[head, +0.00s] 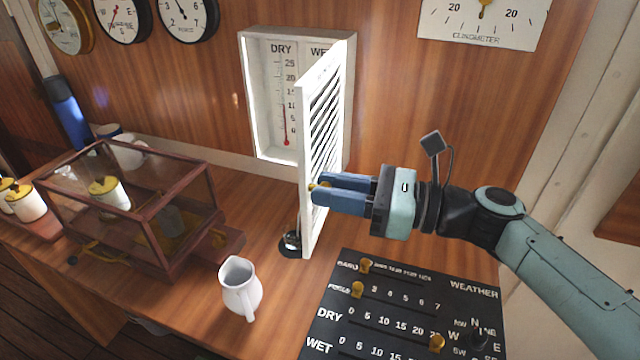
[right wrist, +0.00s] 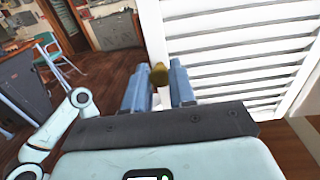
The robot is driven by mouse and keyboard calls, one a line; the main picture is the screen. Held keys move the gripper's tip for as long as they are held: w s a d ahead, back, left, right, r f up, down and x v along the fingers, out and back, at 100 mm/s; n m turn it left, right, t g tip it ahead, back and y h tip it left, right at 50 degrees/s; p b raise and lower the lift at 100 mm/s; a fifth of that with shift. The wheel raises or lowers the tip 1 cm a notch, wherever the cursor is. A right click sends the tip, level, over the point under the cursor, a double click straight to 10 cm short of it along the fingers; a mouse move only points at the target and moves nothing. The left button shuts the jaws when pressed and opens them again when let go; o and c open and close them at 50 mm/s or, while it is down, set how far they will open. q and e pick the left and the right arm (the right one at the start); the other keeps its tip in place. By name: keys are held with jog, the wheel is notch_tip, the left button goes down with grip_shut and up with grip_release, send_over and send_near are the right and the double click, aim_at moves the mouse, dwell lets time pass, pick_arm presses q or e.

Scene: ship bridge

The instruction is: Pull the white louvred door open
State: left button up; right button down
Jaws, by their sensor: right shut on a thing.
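The white louvred door (head: 324,140) stands swung out from the white wall box (head: 268,100), which shows a DRY and WET thermometer inside. My right gripper (head: 318,190) is at the door's free edge, with its blue fingers shut on a small brass knob. In the right wrist view the brass knob (right wrist: 159,74) sits between the fingertips, and the louvred door (right wrist: 240,50) fills the upper right. Part of the WET scale is hidden behind the door. My left gripper is not in view in the head view.
Below the door stand a small dark round object (head: 291,243) and a white jug (head: 240,287). A glass case (head: 140,205) is at left. A black weather board (head: 400,310) with brass sliders lies below my right arm. Gauges hang on the wall.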

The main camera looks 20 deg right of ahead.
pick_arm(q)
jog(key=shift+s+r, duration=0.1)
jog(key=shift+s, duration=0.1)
pick_arm(e)
jog(key=shift+s+d+r, duration=0.1)
jog(key=shift+d, duration=0.1)
jog(key=c, duration=0.9)
grip_release()
jog(key=shift+c, duration=0.2)
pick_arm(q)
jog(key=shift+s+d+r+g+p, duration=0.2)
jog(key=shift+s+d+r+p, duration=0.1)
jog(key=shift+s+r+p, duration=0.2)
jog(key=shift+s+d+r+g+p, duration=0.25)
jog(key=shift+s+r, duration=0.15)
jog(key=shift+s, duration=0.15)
pick_arm(e)
jog(key=v, duration=1.3)
jog(key=shift+d, duration=0.15)
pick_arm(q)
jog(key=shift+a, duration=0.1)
